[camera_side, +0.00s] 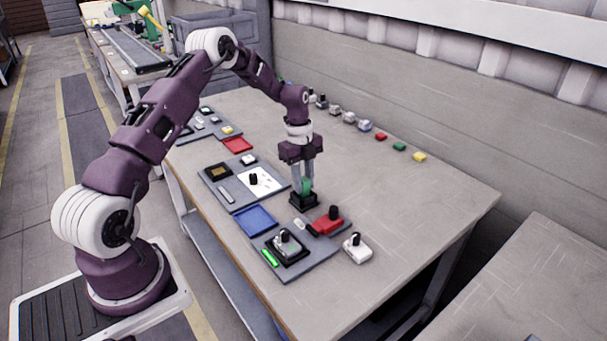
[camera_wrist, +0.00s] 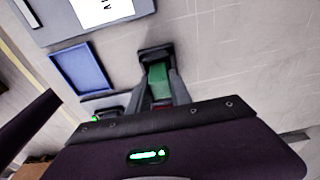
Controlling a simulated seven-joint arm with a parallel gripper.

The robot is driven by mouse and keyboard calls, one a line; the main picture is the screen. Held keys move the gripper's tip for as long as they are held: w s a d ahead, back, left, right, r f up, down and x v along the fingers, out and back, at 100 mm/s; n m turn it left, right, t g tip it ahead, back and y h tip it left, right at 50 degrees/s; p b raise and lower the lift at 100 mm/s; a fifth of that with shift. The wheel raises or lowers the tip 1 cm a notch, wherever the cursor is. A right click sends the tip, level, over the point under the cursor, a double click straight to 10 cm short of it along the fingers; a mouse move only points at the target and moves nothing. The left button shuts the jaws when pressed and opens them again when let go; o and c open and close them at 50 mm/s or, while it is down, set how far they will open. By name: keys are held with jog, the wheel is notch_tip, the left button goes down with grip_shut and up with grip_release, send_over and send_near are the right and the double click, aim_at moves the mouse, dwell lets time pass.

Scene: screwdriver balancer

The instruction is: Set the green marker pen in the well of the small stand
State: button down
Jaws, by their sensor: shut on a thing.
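The green marker pen (camera_side: 306,186) is upright between the fingers of my gripper (camera_side: 303,181), which is shut on it. It also shows as a green block in the wrist view (camera_wrist: 159,82), between the two grey fingers (camera_wrist: 164,92). The small black stand (camera_side: 304,203) is on the table directly under the pen; its dark rim shows in the wrist view (camera_wrist: 154,52). The pen's lower end is at or inside the stand's opening. I cannot tell whether it touches the bottom of the well, which is hidden.
A grey board with a blue tray (camera_side: 255,221) lies to the left. A red block with a black knob (camera_side: 328,221), a grey-black device (camera_side: 287,246) and a white device (camera_side: 357,248) are near the front. Small coloured blocks line the back edge. The table's right side is clear.

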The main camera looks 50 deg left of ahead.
jog(key=shift+f, duration=0.15)
jog(key=c, duration=1.1)
grip_release()
jog(key=r, duration=0.6)
jog(key=shift+a, duration=0.4)
jog(key=shift+r, duration=0.55)
